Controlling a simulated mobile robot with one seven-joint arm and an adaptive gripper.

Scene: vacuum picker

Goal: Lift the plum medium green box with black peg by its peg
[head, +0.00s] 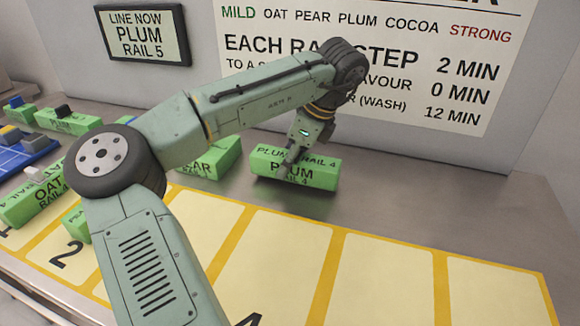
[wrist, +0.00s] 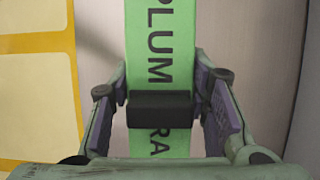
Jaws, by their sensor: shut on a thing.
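The green plum box (head: 322,172) lies near the back of the metal counter, marked PLUM and RAIL 4. In the head view my gripper (head: 291,162) comes down on its middle from above and hides the peg. In the wrist view the same green box (wrist: 160,62) runs up the picture, and its black peg (wrist: 160,108) stands between my two fingers. My gripper (wrist: 163,103) is shut on the peg. I cannot tell whether the box touches the counter or hangs just above it.
A green pear box (head: 222,160) stands just left, partly behind my arm. Green oat boxes (head: 35,205) and a blue tray (head: 22,155) are farther left. Yellow-framed cream slots (head: 385,275) line the front. The counter right of the plum box is clear. A wall stands behind.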

